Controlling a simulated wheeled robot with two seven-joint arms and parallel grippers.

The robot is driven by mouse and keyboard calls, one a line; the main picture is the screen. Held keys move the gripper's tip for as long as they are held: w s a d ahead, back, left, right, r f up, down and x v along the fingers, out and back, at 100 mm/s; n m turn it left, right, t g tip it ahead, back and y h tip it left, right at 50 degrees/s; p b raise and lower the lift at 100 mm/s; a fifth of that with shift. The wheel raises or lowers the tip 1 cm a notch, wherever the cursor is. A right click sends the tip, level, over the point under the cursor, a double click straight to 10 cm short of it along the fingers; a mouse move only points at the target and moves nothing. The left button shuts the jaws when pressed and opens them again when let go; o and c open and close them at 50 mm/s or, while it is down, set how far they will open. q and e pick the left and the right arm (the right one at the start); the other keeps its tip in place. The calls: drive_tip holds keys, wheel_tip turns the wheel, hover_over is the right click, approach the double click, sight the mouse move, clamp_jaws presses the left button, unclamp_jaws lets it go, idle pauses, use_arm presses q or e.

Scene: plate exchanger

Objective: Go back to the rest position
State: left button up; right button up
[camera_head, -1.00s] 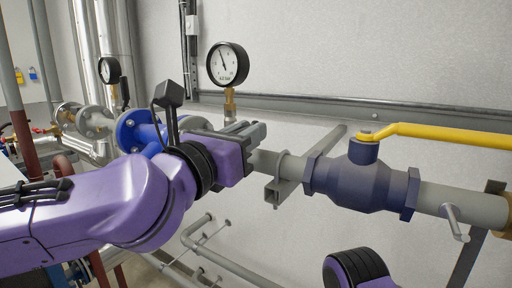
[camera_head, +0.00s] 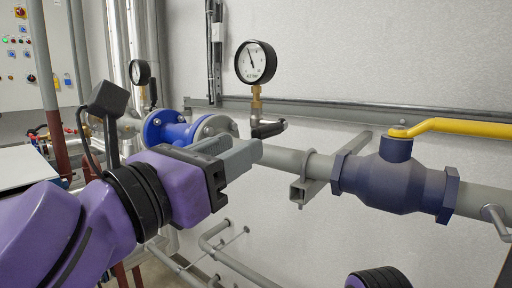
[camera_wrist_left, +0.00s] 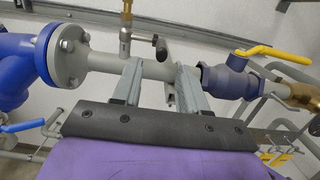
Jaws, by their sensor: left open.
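My left gripper (camera_head: 248,156) reaches in from the left in the camera_head view, in front of the grey pipe (camera_head: 290,157) and below the pressure gauge (camera_head: 256,62). In the left wrist view its two grey fingers (camera_wrist_left: 160,82) stand apart with nothing held between them. The pipe (camera_wrist_left: 152,70) passes behind the fingers; I cannot tell how large the gap is. A purple and black part of my right arm shows at the bottom edge of the camera_head view; its gripper is out of sight.
A dark blue ball valve (camera_head: 393,182) with a yellow lever (camera_head: 465,127) sits on the pipe to the right. A pipe bracket (camera_head: 318,182) stands between it and my gripper. A small black-handled valve (camera_head: 268,129) is under the gauge. A blue flanged fitting (camera_head: 170,128) is behind my arm.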

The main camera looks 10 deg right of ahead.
use_arm(q)
drive_tip(key=shift+s+a+f, duration=0.1)
drive_tip(key=shift+s+a, duration=0.15)
drive_tip(key=shift+s, duration=0.1)
